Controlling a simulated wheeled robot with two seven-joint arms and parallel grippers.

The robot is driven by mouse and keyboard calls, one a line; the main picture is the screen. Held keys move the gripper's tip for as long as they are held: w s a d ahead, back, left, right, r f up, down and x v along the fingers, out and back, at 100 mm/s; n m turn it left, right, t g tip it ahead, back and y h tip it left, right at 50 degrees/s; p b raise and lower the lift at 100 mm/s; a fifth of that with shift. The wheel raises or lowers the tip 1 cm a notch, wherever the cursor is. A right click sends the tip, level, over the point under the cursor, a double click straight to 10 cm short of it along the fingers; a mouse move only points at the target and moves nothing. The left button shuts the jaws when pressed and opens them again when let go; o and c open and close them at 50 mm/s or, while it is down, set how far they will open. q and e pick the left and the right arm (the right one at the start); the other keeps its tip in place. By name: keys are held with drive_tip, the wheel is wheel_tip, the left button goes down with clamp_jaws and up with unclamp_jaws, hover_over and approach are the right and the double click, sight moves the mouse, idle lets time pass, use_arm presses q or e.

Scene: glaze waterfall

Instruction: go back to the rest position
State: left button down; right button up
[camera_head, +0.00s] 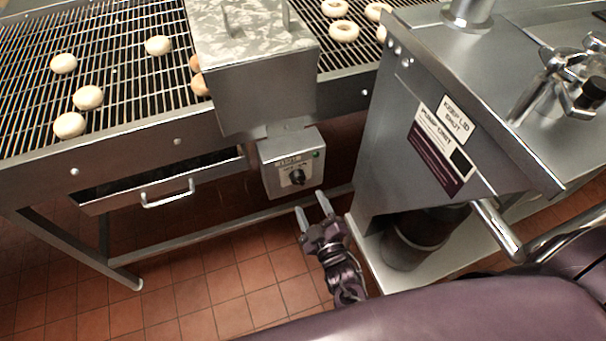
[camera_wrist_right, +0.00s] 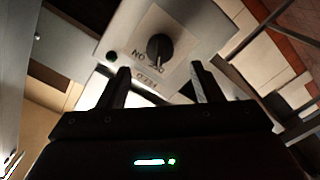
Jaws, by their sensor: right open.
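My right gripper (camera_head: 314,212) is open and empty, below and a little right of a grey control box (camera_head: 290,176). The box carries a black rotary knob (camera_head: 297,177) and a small green light. In the right wrist view my right gripper (camera_wrist_right: 160,88) has its two dark fingers apart. The knob (camera_wrist_right: 159,47) shows beyond and between them, with nothing between the fingers. The gripper looks apart from the knob. My left gripper does not show in the head view.
A conveyor (camera_head: 120,75) with several pale rings and rounds stands at the left. A metal hopper (camera_head: 255,85) sits over it, and a drawer (camera_head: 160,187) hangs below. A steel pump unit (camera_head: 400,150) stands close right of my right gripper. Tiled floor (camera_head: 200,290) is open at lower left.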

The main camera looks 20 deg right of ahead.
drive_tip(key=s+d+f+m+g+p, duration=0.1)
drive_tip(key=s+d+f+g, duration=0.2)
drive_tip(key=f, duration=0.4)
drive_tip(key=s+d+f+m+g, duration=0.1)
drive_tip(key=s+f+g, duration=0.2)
drive_tip(key=s+f, duration=0.3)
drive_tip(key=s+d+f+m+g+p, duration=0.1)
drive_tip(key=s+f+g, duration=0.1)
drive_tip(key=f, duration=0.7)
drive_tip(key=s+d+f+m+g, duration=0.1)
drive_tip(key=s+f+g, duration=0.3)
drive_tip(key=s, duration=0.6)
wheel_tip(320, 180, down, 3)
drive_tip(key=shift+s+d+r+g+h, duration=0.15)
drive_tip(key=shift+s+d+g+h, duration=0.2)
drive_tip(key=shift+d, duration=0.2)
drive_tip(key=s+f+g, duration=0.1)
drive_tip(key=s, duration=0.3)
drive_tip(key=s+f+m+g, duration=0.1)
drive_tip(key=s+g, duration=0.1)
drive_tip(key=s, duration=0.2)
drive_tip(key=s+f+m+g, duration=0.1)
drive_tip(key=s+f, duration=0.1)
drive_tip(key=s, duration=0.2)
drive_tip(key=shift+s+d+p, duration=0.1)
drive_tip(key=shift+s+p, duration=0.15)
drive_tip(key=shift+p, duration=0.1)
drive_tip(key=shift+c, duration=0.2)
